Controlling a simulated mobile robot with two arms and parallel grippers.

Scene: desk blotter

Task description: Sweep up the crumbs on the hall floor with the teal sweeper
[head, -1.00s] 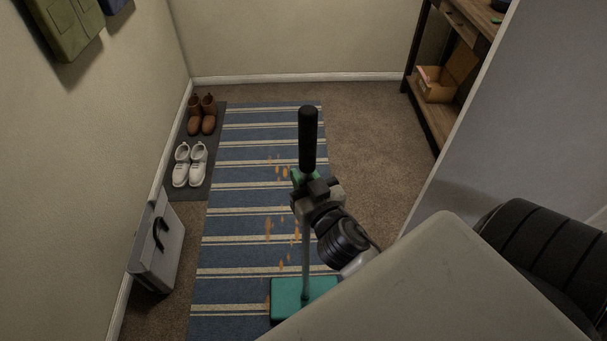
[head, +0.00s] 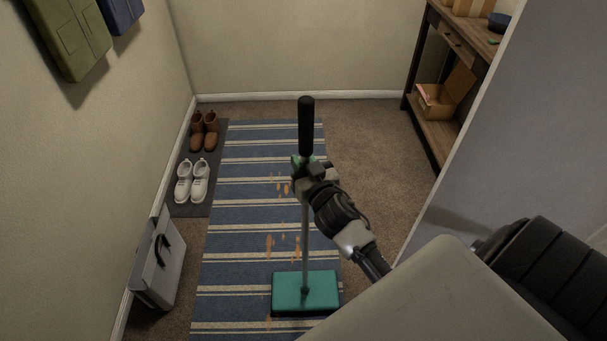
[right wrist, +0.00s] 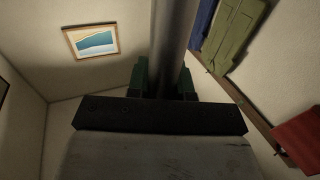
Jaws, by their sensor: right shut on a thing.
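The teal sweeper stands upright on the striped rug, with its flat teal head (head: 306,291) down on the rug, a grey pole and a black grip (head: 306,127) on top. My right gripper (head: 303,166) is shut on the pole just below the black grip. In the right wrist view the grey pole (right wrist: 174,45) runs up between the green-padded fingers (right wrist: 163,80). Orange-brown crumbs (head: 269,247) lie on the rug beyond and to the left of the sweeper head. More crumbs (head: 283,187) lie farther up the rug. My left gripper is not in view.
The blue striped rug (head: 240,220) fills the middle of the floor. White shoes (head: 192,181) and brown boots (head: 204,132) stand on a dark mat at the left. A grey case (head: 158,265) leans by the left wall. A wooden console table (head: 437,130) stands at the right.

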